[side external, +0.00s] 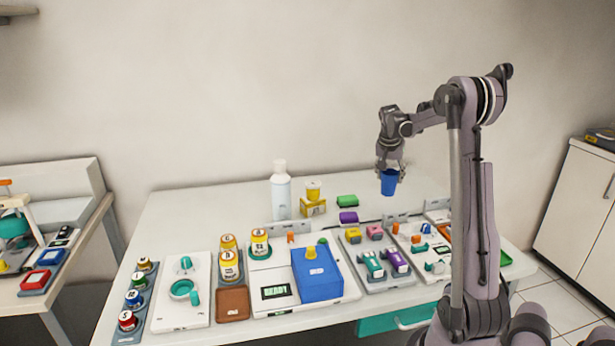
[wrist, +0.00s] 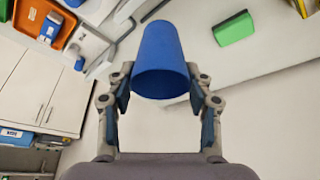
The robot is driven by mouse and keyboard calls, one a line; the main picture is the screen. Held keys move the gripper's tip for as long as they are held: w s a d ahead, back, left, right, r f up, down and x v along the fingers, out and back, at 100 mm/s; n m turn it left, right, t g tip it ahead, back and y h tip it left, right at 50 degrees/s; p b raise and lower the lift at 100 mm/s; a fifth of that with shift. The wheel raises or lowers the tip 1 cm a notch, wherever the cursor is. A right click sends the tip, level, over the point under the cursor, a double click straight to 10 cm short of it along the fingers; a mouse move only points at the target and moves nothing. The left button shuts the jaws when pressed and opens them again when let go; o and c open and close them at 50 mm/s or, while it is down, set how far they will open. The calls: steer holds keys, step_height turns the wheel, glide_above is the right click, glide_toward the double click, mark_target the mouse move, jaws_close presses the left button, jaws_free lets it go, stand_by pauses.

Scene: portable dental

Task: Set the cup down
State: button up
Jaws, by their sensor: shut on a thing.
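The blue cup (side external: 389,182) is held above the right part of the table (side external: 180,215) in the side view. My gripper (side external: 390,168) is shut on it, coming from above and behind. In the wrist view the cup (wrist: 160,58) sits between the two fingers of my gripper (wrist: 160,95), with a pad against each side. Its wide end faces the wrist camera. I cannot tell the exact height of the cup above the table.
A white bottle (side external: 281,190), a yellow cup (side external: 313,190) on a yellow stand (side external: 312,208), and a green block (side external: 347,201) stand at the back. A purple block (side external: 348,217) is nearby. Panels with several coloured parts fill the front. The back left table is clear.

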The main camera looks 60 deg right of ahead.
steer(key=w+a+r+n+t, duration=0.2)
steer(key=w+a+n, duration=0.3)
steer(key=w+a, duration=0.9)
steer(key=w+a+n+t+y, duration=0.1)
steer(key=w+a+n, duration=0.15)
steer(key=a, duration=0.75)
steer(key=w+a+r+n+y, duration=0.1)
steer(key=w+a+n, duration=0.15)
steer(key=a, duration=0.75)
steer(key=w+a+n+t+y, duration=0.1)
steer(key=w+a+n, duration=0.15)
steer(key=a, duration=0.75)
steer(key=w+d+f+n+y, duration=0.1)
steer(key=w+d+f+n, duration=0.15)
steer(key=w+d, duration=0.6)
steer(key=w+d+f+n, duration=0.2)
steer(key=w+d+f, duration=0.1)
steer(key=w+d, duration=0.5)
steer(key=shift+w+a+f, duration=0.1)
steer(key=shift+a+f, duration=0.15)
steer(key=shift+f, duration=1.25)
steer(key=shift+w+a+f, duration=0.1)
steer(key=shift+a+f, duration=0.1)
steer(key=shift+f, duration=1.3)
steer(key=shift+w+a+f, duration=0.1)
steer(key=shift+a+f, duration=0.15)
steer(key=shift+f, duration=1.25)
steer(key=shift+f, duration=0.15)
steer(key=o, duration=0.8)
